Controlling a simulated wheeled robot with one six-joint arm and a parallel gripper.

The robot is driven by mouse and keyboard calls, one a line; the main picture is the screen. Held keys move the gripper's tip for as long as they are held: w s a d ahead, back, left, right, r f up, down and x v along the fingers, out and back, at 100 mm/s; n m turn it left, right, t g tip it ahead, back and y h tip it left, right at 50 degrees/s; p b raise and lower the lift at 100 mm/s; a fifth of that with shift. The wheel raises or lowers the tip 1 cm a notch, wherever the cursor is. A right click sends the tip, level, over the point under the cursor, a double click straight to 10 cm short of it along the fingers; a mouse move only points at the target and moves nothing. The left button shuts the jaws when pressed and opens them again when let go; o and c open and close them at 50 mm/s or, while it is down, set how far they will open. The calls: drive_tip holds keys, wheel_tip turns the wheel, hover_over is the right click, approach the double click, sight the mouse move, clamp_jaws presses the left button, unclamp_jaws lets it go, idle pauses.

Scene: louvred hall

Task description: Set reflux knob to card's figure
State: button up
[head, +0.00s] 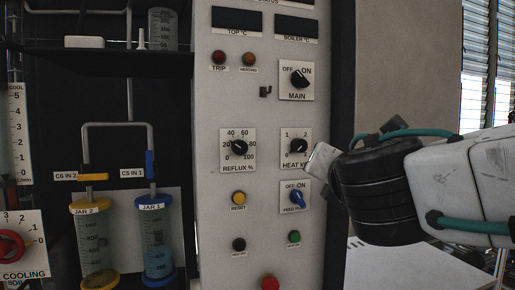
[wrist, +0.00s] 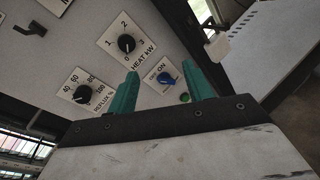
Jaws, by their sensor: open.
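The reflux knob (head: 239,149) is a round black knob on a white plate marked 0 to 100, labelled REFLUX %, on the pale panel (head: 225,200). Its pointer seems to face up and left, but the exact figure is too small to read. In the wrist view the knob (wrist: 82,95) is at the left, outside my fingers. My gripper (wrist: 160,70) is open and empty, its two green fingers apart in front of the heat and feed knobs. In the head view it comes from the right, right of the reflux knob and not touching it. I see no figure card in either view.
The heat knob (head: 299,146), blue feed knob (head: 297,197) and main switch (head: 299,78) are close by. A small dark hook (head: 265,91) sticks out above. Jar 1 (head: 157,245) and jar 2 (head: 95,245) stand left of the panel.

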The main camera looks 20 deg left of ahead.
sight(241, 148)
drive_tip(key=s+a+r+n+g+y, duration=0.1)
drive_tip(key=s+a+n+y, duration=0.15)
drive_tip(key=a+n, duration=0.35)
drive_tip(key=s+a+r+n+y, duration=0.2)
drive_tip(key=a+n+y, duration=0.2)
drive_tip(key=a, duration=0.3)
drive_tip(key=shift+x, duration=4.8)
drive_tip(key=shift+m, duration=0.3)
clamp_jaws()
